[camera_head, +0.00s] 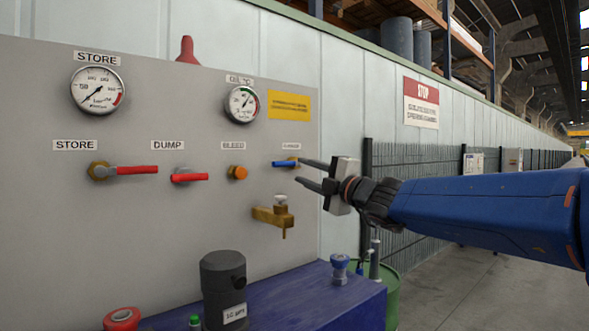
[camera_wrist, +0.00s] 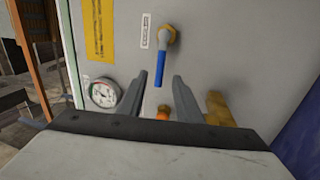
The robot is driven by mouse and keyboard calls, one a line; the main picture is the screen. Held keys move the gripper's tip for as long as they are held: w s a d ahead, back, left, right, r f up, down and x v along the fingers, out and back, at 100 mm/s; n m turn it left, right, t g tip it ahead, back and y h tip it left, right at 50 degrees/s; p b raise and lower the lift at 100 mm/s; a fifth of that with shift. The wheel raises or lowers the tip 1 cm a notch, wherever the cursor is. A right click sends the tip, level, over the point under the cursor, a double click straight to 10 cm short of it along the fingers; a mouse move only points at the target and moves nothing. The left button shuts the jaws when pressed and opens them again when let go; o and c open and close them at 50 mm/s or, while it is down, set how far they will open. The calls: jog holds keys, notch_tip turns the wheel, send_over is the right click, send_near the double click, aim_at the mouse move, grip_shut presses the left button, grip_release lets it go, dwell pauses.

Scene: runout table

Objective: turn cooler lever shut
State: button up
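The cooler lever (camera_head: 284,163) is a blue handle on a brass fitting on the grey panel, under a small white label. In the head view it lies about level, its free end pointing left from the pivot. In the wrist view the lever (camera_wrist: 161,62) hangs down in the picture from its brass pivot. My gripper (camera_head: 300,171) is open at the panel's right side, its two dark fingers pointing at the lever. In the wrist view the lever's free end shows between the fingertips (camera_wrist: 160,77), with a gap on each side. I cannot tell the remaining depth.
Left along the panel are an orange bleed knob (camera_head: 237,172), the red dump lever (camera_head: 189,178) and the red store lever (camera_head: 137,170). A brass tap (camera_head: 272,215) sits just below the cooler lever. Two gauges are above. A dark pump (camera_head: 223,280) stands in front.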

jog(key=v, duration=0.8)
jog(key=shift+d+f, duration=0.1)
jog(key=s+f+n+g+h, duration=0.2)
jog(key=s+f+n+g, duration=0.2)
jog(key=s+f+n, duration=0.7)
jog(key=s+f+n+g+h, duration=0.1)
jog(key=s+f+n+g, duration=0.4)
jog(key=f+n, duration=0.9)
jog(key=s+d+f+n+g+h, duration=0.2)
jog(key=s+d+f+n+h, duration=0.6)
jog(key=s+d+f+n, duration=0.7)
jog(key=f+n, duration=0.1)
jog(key=n, duration=0.6)
jog(key=shift+s+d+f+g+h, duration=0.2)
jog(key=shift+d+g+h, duration=0.1)
jog(key=shift+d+h, duration=0.1)
